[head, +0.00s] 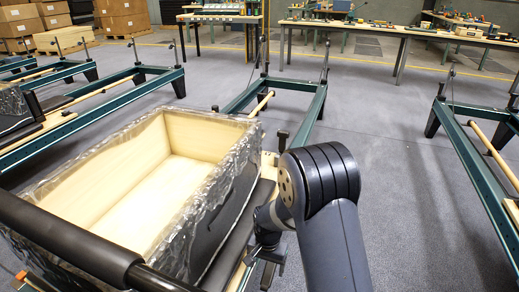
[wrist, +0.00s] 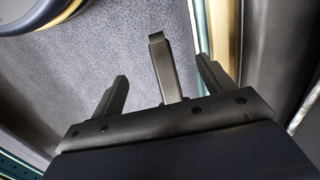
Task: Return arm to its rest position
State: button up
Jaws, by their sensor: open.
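My arm (head: 325,190) reaches up from the bottom of the head view and bends down at its elbow. My gripper (head: 268,255) hangs beside the right side of an open wooden box, partly hidden behind the arm. In the wrist view my gripper (wrist: 160,72) has two dark fingers spread apart. A grey upright piece shows between them; I cannot tell whether it is part of the gripper. Nothing is visibly held.
The open box (head: 105,170), wrapped in clear plastic, sits on a reformer at left, close to my gripper. Another reformer frame (head: 480,185) stands at right. Workbenches (head: 400,30) line the back. Grey floor (head: 385,130) is clear between the right reformer and my arm.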

notch_tip(320, 180, up, 11)
jog(key=p, duration=0.4)
jog(key=shift+s, duration=0.2)
jog(key=shift+f, duration=0.1)
